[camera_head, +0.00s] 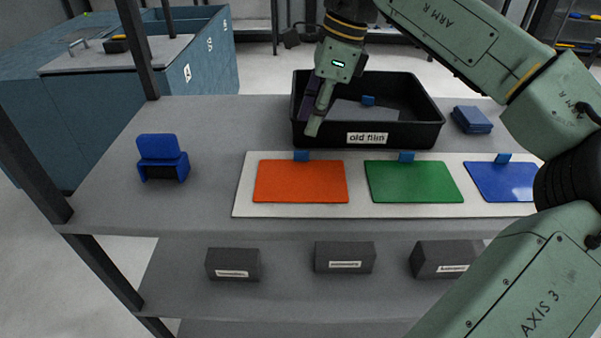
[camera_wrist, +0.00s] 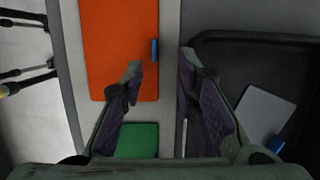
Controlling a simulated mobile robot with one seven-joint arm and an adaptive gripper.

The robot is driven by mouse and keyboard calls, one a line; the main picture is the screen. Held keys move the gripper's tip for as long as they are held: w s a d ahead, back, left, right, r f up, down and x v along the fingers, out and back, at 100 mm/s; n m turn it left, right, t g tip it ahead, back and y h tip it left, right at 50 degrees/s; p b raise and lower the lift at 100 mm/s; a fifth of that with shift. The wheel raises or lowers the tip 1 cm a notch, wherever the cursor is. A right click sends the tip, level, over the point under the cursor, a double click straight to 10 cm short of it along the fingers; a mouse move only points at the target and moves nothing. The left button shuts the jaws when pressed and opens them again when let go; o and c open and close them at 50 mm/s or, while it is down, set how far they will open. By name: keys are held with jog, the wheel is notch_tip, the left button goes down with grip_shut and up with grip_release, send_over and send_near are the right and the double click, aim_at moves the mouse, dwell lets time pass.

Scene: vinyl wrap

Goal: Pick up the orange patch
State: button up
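The orange patch (camera_head: 300,182) lies flat on a white board (camera_head: 240,205) on the shelf top, left of the green patch (camera_head: 413,181) and the blue patch (camera_head: 505,182). A small blue tab (camera_head: 301,155) stands at its far edge. My gripper (camera_head: 313,124) points down above the near left part of the black tray, just beyond the tab. In the wrist view the orange patch (camera_wrist: 115,35) and its tab (camera_wrist: 154,50) show at upper left.
The black tray (camera_head: 420,135) labelled "old film" stands behind the board and holds a grey sheet with a blue tab. A blue holder (camera_head: 162,158) stands at left and a blue block (camera_head: 472,120) at right. Grey boxes (camera_head: 345,257) sit on the shelf below.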

aim_at(301, 175)
jog(key=x, duration=0.2)
jog(key=p+x, duration=0.1)
jog(key=x, duration=0.3)
jog(key=shift+s+a+f, duration=0.15)
jog(key=shift+s+f, duration=0.15)
jog(key=shift+s, duration=0.1)
grip_shut()
